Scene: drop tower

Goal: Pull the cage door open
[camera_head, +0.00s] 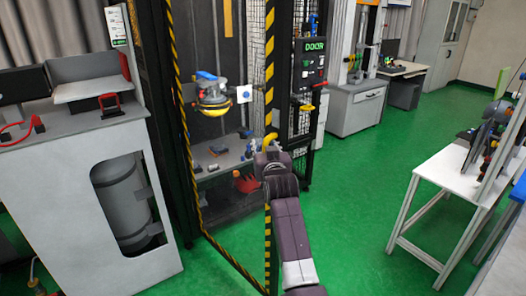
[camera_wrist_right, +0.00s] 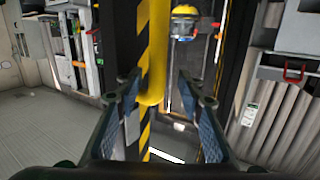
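The cage door (camera_head: 235,268) has a yellow-and-black striped frame. Its bottom edge slants out from the cage towards me, so it appears to stand partly open. The yellow door handle (camera_head: 270,139) is on its right-hand upright, mostly hidden by my right gripper (camera_head: 268,152). In the right wrist view the handle (camera_wrist_right: 153,60) is an upright yellow bar beside the striped edge (camera_wrist_right: 143,35). The fingers of my right gripper (camera_wrist_right: 158,95) are open, one on each side of the handle's end, with gaps visible. My left gripper is not in view.
The drop tower cage (camera_head: 150,60) holds a rig with a yellow-bottomed impactor (camera_head: 215,97). A grey cabinet (camera_head: 60,200) stands close at left. A control panel labelled DOOR (camera_head: 313,62) is at right. A white table (camera_head: 450,175) stands further right, with clear green floor (camera_head: 355,215) between.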

